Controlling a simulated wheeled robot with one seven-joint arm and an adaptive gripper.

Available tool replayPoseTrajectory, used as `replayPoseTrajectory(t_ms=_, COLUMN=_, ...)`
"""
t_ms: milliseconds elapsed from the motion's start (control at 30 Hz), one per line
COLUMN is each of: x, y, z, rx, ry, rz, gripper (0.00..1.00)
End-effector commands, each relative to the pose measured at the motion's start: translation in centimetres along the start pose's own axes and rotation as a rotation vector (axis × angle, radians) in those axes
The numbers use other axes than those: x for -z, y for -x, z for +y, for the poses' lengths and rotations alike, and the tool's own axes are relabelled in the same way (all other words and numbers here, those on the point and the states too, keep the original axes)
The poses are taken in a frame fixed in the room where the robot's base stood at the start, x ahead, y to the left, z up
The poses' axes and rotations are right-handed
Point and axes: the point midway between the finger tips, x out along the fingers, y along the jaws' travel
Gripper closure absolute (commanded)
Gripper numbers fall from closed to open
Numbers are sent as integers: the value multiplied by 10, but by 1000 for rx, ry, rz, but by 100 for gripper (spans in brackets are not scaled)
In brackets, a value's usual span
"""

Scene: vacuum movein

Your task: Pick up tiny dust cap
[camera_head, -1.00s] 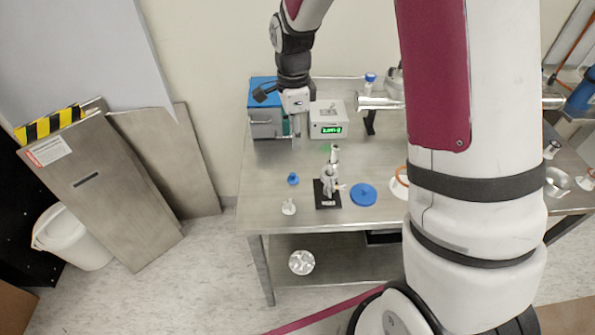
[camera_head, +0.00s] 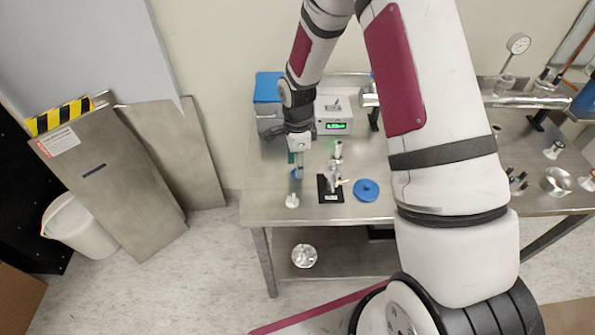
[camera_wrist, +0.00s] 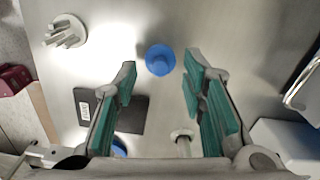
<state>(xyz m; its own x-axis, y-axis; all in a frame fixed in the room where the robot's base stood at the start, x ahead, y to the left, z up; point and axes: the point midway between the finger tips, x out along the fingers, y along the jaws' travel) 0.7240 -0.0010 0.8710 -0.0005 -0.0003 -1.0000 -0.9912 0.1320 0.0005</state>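The tiny dust cap is a small round blue cap (camera_wrist: 160,60) on the steel tabletop. In the wrist view it sits between and slightly beyond my fingertips, apart from both. In the head view only a little of the blue cap (camera_head: 294,174) shows beside my fingers. My gripper (camera_wrist: 160,78) is open and empty, with green pads on both fingers. In the head view my gripper (camera_head: 299,174) points down over the front left of the table. Its exact height above the cap is hard to tell.
A white fitting (camera_head: 292,201) stands in front of the gripper. A black plate (camera_head: 329,196) bears a metal fitting on the right, with a larger blue disc (camera_head: 366,190) beyond it. A box with a green display (camera_head: 333,118) and a blue-topped box (camera_head: 269,88) stand behind.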

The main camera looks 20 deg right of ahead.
Motion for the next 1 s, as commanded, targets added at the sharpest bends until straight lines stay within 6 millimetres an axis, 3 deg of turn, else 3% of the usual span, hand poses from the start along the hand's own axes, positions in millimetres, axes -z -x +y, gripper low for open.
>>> replayPoseTrajectory(t_ms=333, x=0, y=-10, z=0, rx=1, ry=-1, rz=0, gripper=62)
replayPoseTrajectory(t_ms=367, x=0, y=-10, z=0, rx=1, ry=0, rz=0, gripper=64)
replayPoseTrajectory(t_ms=533, x=0, y=-10, z=0, rx=1, ry=0, rz=0, gripper=97)
replayPoseTrajectory(t_ms=1000, x=0, y=-7, z=-1, rx=2, ry=0, rz=0, gripper=97)
